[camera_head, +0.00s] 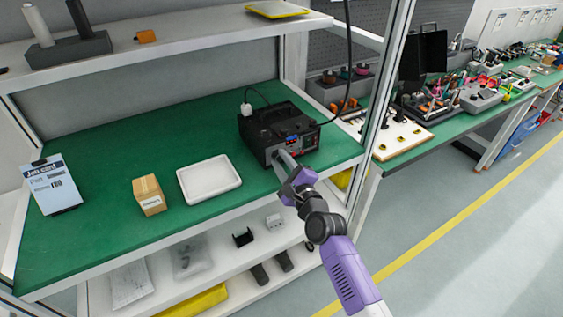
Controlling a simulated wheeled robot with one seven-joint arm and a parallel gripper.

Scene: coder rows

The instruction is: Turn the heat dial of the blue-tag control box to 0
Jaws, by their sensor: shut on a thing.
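The black control box (268,118) stands on the green bench top near its right end, with its front panel towards me. A small lit display with red and blue shows on the panel's upper right. My gripper (281,158) is at the lower left of the front panel, its fingers shut on the heat dial there. The gripper covers the dial, so its pointer and scale cannot be read. Whether the blue on the panel is the tag is too small to tell.
A white tray (209,180), a cardboard box (149,195) and a job card (52,186) lie left on the green bench (110,150). A rack post (385,90) stands close right of the control box. A shelf (160,48) runs above.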

